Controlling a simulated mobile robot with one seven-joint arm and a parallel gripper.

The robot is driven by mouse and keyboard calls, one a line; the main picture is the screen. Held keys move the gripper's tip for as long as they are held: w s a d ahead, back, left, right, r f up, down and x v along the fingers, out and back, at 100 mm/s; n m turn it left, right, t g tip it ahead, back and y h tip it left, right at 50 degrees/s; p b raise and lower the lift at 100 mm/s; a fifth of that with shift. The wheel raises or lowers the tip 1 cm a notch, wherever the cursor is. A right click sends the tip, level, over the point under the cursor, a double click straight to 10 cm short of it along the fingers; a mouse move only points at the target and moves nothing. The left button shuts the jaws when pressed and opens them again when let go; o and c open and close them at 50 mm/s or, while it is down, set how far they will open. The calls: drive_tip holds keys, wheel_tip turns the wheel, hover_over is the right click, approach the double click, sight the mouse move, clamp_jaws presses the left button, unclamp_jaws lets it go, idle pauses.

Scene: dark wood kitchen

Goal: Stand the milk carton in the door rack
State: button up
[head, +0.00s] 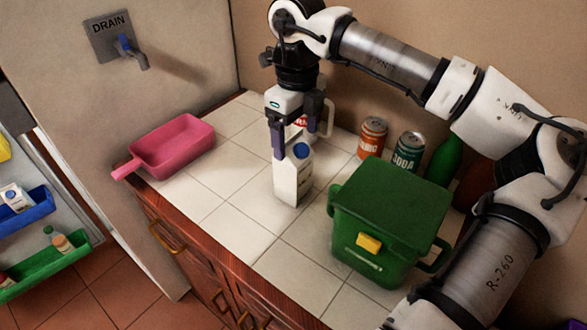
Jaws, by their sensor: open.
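The white milk carton (288,182) with a blue cap stands upright on the tiled counter, near the middle of the head view. My gripper (293,148) points down over it, fingers apart.
A green lidded bin (385,228) with a yellow latch stands right of the carton. Behind are an orange can (373,138), a green soda can (408,150), a green bottle (444,160) and a handled white container (326,118). A pink scoop (172,146) lies left. Tiles left of the carton are clear.

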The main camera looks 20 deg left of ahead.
sight(293, 154)
drive_tip(key=shift+s+a+f+p, duration=0.15)
drive_tip(key=shift+f+p, duration=0.35)
drive_tip(key=shift+f, duration=0.85)
drive_tip(key=shift+s+a+f+p, duration=0.1)
drive_tip(key=shift+f+p, duration=0.35)
drive_tip(key=shift+f, duration=0.85)
drive_tip(key=c, duration=1.4)
drive_tip(key=shift+w+r, duration=0.1)
drive_tip(key=shift+c, duration=0.9)
drive_tip(key=shift+r, duration=0.1)
